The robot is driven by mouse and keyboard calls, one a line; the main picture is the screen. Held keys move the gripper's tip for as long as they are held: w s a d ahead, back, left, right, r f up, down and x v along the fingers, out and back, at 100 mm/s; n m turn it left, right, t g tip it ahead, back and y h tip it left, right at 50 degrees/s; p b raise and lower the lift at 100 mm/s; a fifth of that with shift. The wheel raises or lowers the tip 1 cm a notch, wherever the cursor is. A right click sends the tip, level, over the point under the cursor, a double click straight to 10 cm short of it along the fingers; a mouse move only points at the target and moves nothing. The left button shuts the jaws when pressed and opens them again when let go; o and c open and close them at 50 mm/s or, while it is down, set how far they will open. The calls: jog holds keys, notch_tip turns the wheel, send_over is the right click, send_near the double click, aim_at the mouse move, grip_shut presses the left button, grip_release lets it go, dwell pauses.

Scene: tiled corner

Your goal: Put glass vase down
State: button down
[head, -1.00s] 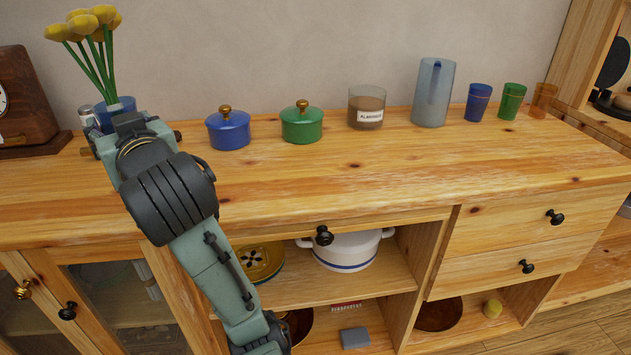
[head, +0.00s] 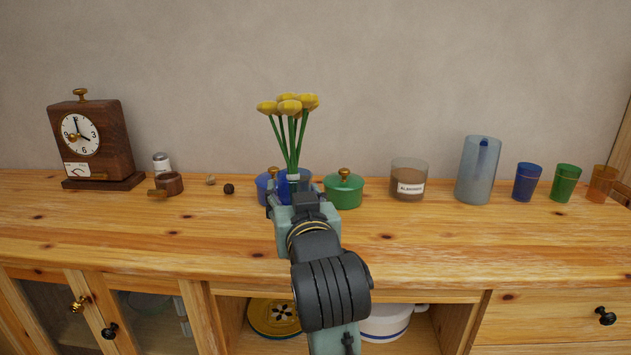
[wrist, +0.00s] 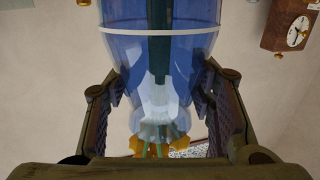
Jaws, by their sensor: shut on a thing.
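The blue glass vase (head: 295,183) holds yellow flowers (head: 289,106) with green stems. It stands upright in the middle of the head view, in front of the blue pot. In the wrist view the vase (wrist: 160,70) fills the middle, appearing upside down. My gripper (head: 291,203) is shut on the vase, with a finger on each side of it in the wrist view. My gripper hides the vase's lower part in the head view, so I cannot tell whether its base touches the wooden counter (head: 160,225).
A wooden clock (head: 104,140), a can (head: 161,162) and a small brown cup (head: 170,183) stand left. The blue pot (head: 264,187), green pot (head: 343,190), labelled jar (head: 407,181), pitcher (head: 478,170) and coloured cups (head: 526,182) line the back. The front counter strip is clear.

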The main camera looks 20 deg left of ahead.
jog(key=shift+w+r+p, duration=0.15)
jog(key=shift+w+p, duration=0.55)
jog(key=shift+p, duration=1.1)
jog(key=w+a+f+p, duration=0.1)
jog(key=w+f, duration=0.4)
jog(key=w, duration=0.5)
jog(key=shift+w+p, duration=0.3)
jog(key=shift+p, duration=0.4)
jog(key=shift+f, duration=0.15)
jog(key=c, duration=0.7)
grip_release()
